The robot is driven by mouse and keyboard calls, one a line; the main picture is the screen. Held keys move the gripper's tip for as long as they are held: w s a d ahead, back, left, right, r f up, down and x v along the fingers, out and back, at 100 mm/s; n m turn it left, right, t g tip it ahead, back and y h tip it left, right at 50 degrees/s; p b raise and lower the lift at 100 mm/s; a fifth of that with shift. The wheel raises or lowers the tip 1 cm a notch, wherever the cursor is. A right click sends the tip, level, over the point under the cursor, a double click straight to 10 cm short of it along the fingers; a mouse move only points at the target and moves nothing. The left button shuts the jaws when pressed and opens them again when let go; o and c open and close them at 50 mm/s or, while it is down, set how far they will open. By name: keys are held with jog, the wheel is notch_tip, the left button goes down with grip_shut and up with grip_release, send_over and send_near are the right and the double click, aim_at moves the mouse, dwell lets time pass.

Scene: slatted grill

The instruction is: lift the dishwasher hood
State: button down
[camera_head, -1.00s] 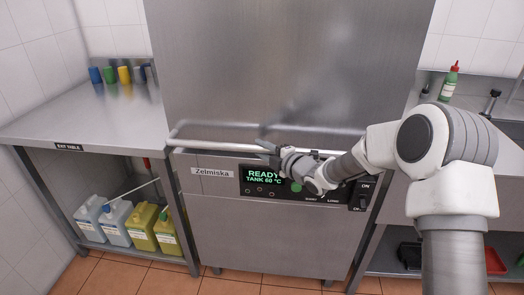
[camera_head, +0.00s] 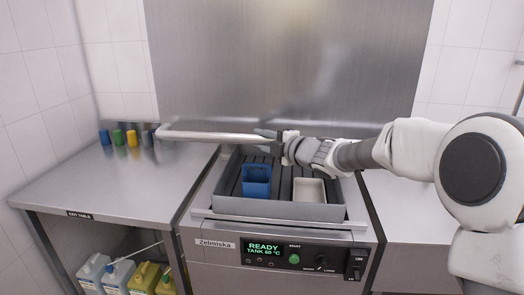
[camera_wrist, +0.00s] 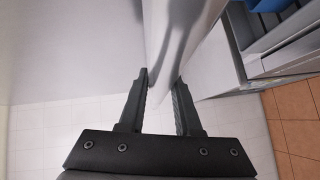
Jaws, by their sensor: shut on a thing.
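The dishwasher hood (camera_head: 290,62) is a large brushed steel panel, raised clear of the machine's top. Its long handle bar (camera_head: 215,136) runs across the hood's lower front. My gripper (camera_head: 274,141) is shut on the handle bar, right of its left bend. In the wrist view, the bar (camera_wrist: 168,50) runs up between the two fingers of my gripper (camera_wrist: 162,92). Below the hood, the open wash bay shows a grey slatted rack (camera_head: 275,208) holding a blue container (camera_head: 257,180) and a pale container (camera_head: 309,191). The bar's right part is hidden behind my arm.
The control panel (camera_head: 300,257) with a lit READY display is on the machine's front. The exit table (camera_head: 120,185) is at left, with small coloured cups (camera_head: 132,138) at its back. Canisters (camera_head: 117,277) stand below. A steel counter (camera_head: 405,215) is at right.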

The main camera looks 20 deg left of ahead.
notch_tip(320, 180, up, 8)
jog(key=p, duration=0.4)
jog(key=shift+r, duration=0.2)
jog(key=shift+f, duration=0.1)
jog(key=c, duration=0.6)
grip_release()
jog(key=shift+d+f, duration=0.1)
jog(key=shift+d, duration=0.05)
jog(key=b+v, duration=0.2)
jog(key=v, duration=1.5)
jog(key=shift+d, duration=0.1)
